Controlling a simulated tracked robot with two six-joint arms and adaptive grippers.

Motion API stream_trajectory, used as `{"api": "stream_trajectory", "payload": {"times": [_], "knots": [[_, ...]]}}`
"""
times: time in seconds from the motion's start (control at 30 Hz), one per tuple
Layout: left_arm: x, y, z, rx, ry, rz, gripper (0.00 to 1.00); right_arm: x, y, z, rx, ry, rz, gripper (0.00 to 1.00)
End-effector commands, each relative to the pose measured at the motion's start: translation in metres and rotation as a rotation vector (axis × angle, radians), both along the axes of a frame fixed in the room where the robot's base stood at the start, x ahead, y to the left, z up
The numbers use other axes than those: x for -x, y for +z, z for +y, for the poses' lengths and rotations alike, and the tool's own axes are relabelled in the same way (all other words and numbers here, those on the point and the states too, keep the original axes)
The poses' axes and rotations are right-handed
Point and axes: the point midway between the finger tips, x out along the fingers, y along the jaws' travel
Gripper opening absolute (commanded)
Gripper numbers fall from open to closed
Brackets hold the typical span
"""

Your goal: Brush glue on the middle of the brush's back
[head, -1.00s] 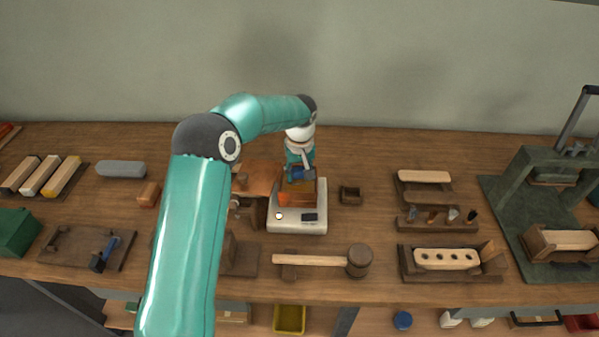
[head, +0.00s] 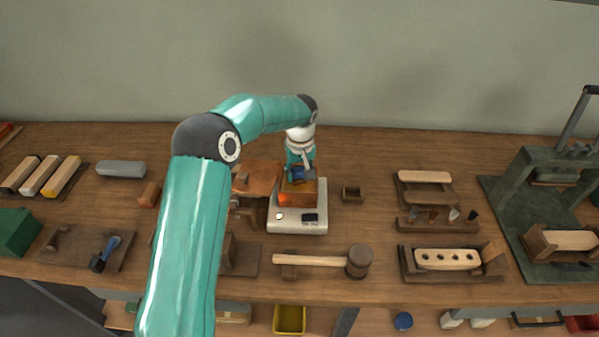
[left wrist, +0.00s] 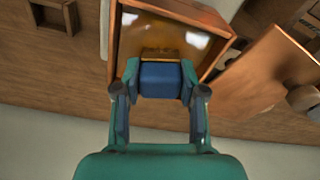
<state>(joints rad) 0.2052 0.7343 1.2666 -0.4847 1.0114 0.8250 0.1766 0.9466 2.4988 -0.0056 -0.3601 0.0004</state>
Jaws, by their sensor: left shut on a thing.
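My left gripper (head: 299,170) is shut on a blue-handled brush (left wrist: 161,80). It holds the brush over the open copper glue pot (head: 299,198). In the left wrist view the brush's brown end reaches down inside the rim of the pot (left wrist: 114,42), at the amber glue (left wrist: 165,30); its tip is hidden. The pot stands on a white heater (head: 297,226) with a lit lamp. A pale wooden block with several holes (head: 447,259) lies in a wooden holder at the right; I cannot tell if it is the brush's back. My right gripper is out of view.
A copper lid (head: 258,177) stands open left of the pot. A mallet (head: 358,261) lies in front. A small wooden box (head: 351,193) sits right of the heater. A green press (head: 550,165) stands far right. Bare table lies between the box and the wooden racks.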

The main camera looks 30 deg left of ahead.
Motion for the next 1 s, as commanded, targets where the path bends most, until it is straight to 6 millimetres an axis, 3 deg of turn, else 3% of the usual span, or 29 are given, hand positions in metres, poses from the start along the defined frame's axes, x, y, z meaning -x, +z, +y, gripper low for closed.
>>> {"api": "stream_trajectory", "payload": {"times": [0.17,1.0], "knots": [[0.001,0.003,-0.001,0.001,-0.001,0.004,0.13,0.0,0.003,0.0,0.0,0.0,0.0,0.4],[0.0,0.069,0.0,0.0,0.0,0.0,0.13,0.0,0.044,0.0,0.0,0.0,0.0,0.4]]}}
